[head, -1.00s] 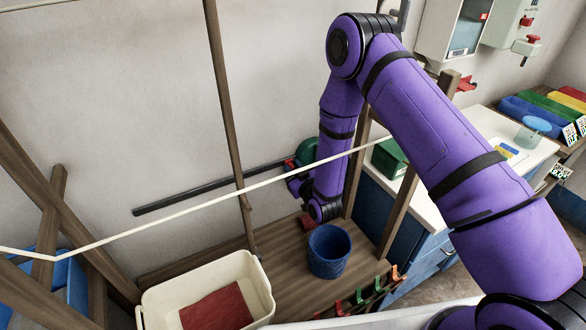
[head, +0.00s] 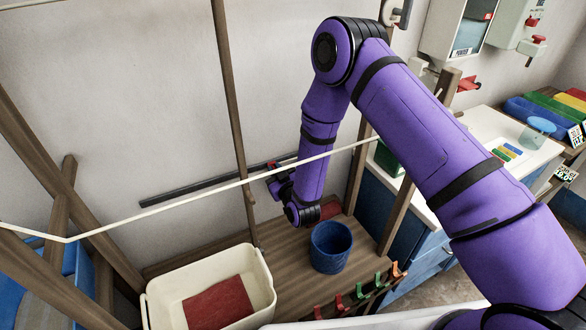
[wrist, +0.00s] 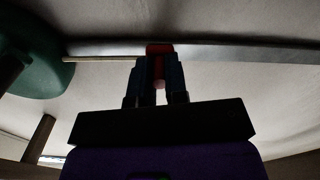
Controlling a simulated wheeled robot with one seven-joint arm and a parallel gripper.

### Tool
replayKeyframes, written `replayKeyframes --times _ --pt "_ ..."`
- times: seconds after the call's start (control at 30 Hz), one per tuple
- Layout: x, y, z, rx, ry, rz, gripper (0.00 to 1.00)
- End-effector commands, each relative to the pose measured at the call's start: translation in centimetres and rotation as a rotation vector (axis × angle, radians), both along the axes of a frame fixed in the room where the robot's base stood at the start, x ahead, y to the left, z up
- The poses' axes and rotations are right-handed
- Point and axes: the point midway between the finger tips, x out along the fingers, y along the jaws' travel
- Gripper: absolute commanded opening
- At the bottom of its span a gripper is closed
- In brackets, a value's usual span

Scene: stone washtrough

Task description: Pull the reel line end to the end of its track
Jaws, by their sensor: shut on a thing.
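The reel line end (wrist: 160,48) is a small red piece on a long dark track bar (head: 200,188) fixed along the wall. My gripper (wrist: 158,70) is shut on the red piece, which sits between its fingertips. In the wrist view, the round green reel (wrist: 32,55) is at the upper left, and a thin tan line (wrist: 100,58) runs from it to the red piece. In the head view my gripper (head: 272,176) is at the right part of the track, with much bare bar to its left. The reel is hidden behind my arm there.
A pale rope (head: 180,203) crosses in front of the track. A wooden post (head: 232,110) stands left of my gripper. Below are a blue bucket (head: 331,262) and a cream tub (head: 262,297) holding a red cloth (head: 215,303). A counter (head: 490,140) is at the right.

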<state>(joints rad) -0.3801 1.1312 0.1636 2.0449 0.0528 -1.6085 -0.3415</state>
Motion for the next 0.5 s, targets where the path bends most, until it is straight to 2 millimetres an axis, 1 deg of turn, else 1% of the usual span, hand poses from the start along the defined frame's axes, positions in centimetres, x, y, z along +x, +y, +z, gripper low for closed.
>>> replayKeyframes --times 0.03,0.17,0.47,0.5 --pt "-0.4 1.0 0.0 0.000 0.000 0.003 0.00" --pt "-1.0 2.2 0.0 -0.001 0.000 0.001 0.00" --pt "-1.1 2.3 0.0 -0.001 0.001 0.000 0.00" --pt "-1.1 2.3 0.0 -0.001 0.001 0.000 0.18"
